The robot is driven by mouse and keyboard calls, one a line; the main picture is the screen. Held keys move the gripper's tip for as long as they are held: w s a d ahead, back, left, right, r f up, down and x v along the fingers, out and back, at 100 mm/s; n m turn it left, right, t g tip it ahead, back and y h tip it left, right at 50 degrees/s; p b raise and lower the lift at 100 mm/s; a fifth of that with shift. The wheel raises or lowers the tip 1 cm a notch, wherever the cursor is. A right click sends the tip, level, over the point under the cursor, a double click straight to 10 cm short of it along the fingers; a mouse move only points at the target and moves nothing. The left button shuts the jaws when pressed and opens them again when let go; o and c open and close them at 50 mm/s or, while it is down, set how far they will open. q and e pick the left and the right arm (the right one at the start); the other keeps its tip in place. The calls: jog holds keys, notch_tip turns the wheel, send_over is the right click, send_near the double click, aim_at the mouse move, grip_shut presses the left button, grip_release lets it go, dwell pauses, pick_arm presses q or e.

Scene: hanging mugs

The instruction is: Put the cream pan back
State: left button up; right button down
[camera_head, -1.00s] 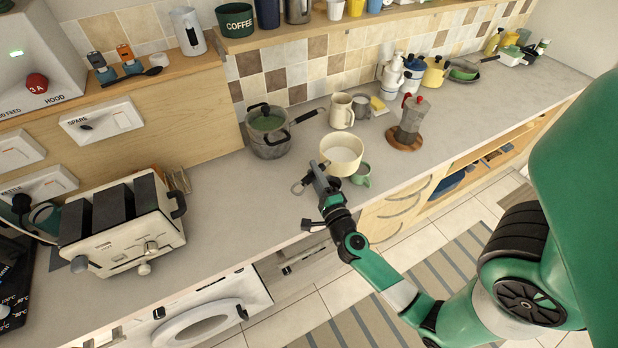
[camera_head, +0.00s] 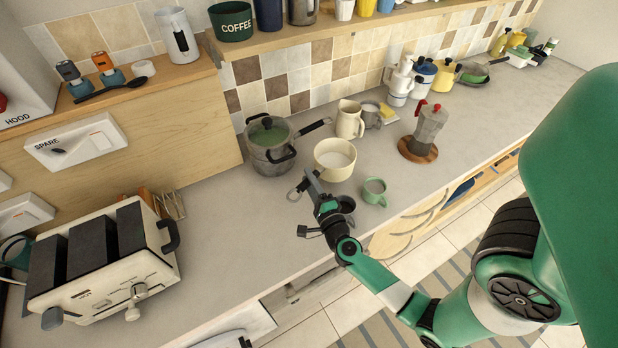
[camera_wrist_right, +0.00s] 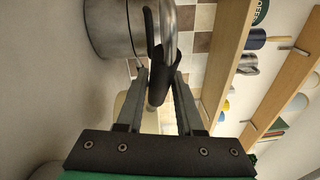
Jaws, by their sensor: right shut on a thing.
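The cream pan (camera_head: 335,161) shows in the head view as a round, cream-coloured vessel with a pale inside, right of the grey pot. My right gripper (camera_head: 309,181) is shut on it at its lower left side, where a ring (camera_head: 294,195) sticks out. The gripper mostly hides the grip itself. I cannot tell how far the pan is above the counter. In the right wrist view the two fingers (camera_wrist_right: 160,88) close around a dark, handle-like piece, with a cream surface behind it. My left gripper is not in view.
The grey pot (camera_head: 268,152) with black handles stands close on the left; it also fills the upper left of the wrist view (camera_wrist_right: 115,25). The counter towards the toaster (camera_head: 105,255) is clear.

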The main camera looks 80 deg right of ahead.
jog(key=shift+f, duration=0.55)
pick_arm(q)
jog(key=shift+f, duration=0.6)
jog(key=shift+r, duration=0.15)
pick_arm(e)
jog(key=shift+r, duration=0.15)
